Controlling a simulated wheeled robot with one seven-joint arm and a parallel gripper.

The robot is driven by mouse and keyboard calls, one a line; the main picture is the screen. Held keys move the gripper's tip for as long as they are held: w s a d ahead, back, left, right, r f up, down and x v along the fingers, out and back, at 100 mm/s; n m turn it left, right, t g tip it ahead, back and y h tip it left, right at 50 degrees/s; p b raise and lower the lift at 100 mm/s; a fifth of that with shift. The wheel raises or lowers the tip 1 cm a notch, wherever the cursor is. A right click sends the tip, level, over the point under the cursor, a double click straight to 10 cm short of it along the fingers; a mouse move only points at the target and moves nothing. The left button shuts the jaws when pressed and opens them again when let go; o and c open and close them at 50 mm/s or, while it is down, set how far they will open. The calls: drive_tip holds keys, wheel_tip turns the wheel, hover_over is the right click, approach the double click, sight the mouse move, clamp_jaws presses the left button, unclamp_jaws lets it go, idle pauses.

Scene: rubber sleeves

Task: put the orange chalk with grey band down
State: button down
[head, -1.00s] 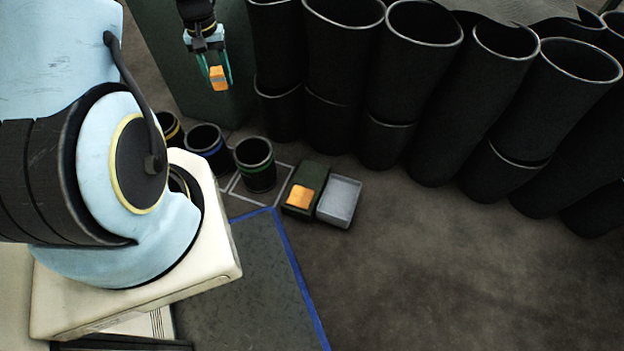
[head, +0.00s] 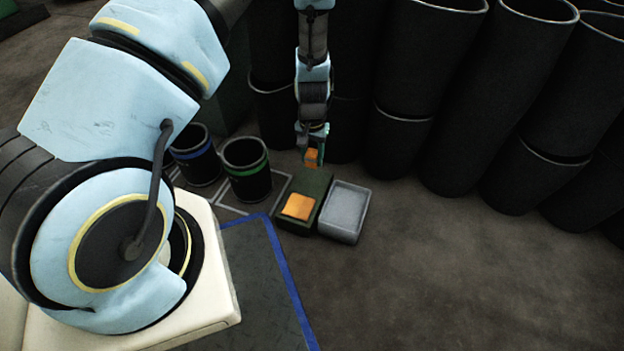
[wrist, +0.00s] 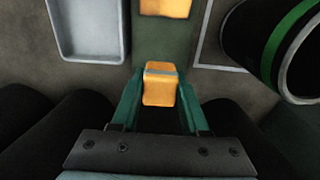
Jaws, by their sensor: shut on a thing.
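The orange chalk with grey band (head: 311,156) is held in my gripper (head: 313,150), above the far end of a dark green box. In the wrist view the chalk (wrist: 160,88) sits between the two green fingers of my gripper (wrist: 160,100), with its grey band across the upper part. Another orange block (head: 299,206) lies on the near part of the dark green box (head: 314,184); its lower end also shows at the top of the wrist view (wrist: 166,8). I cannot tell whether the held chalk touches the box.
A grey tray (head: 361,203) stands right beside the green box. Black bins with a green band (head: 247,184) and a blue band (head: 196,163) stand to the left. Tall black sleeves (head: 405,100) line the back. Floor at the right front is clear.

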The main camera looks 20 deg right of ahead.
sight(312, 181)
wheel_tip(312, 181, down, 7)
drive_tip(key=b, duration=0.3)
drive_tip(key=shift+f, duration=0.2)
drive_tip(key=shift+f, duration=0.1)
drive_tip(key=shift+f, duration=0.15)
drive_tip(key=shift+c, duration=2)
unclamp_jaws()
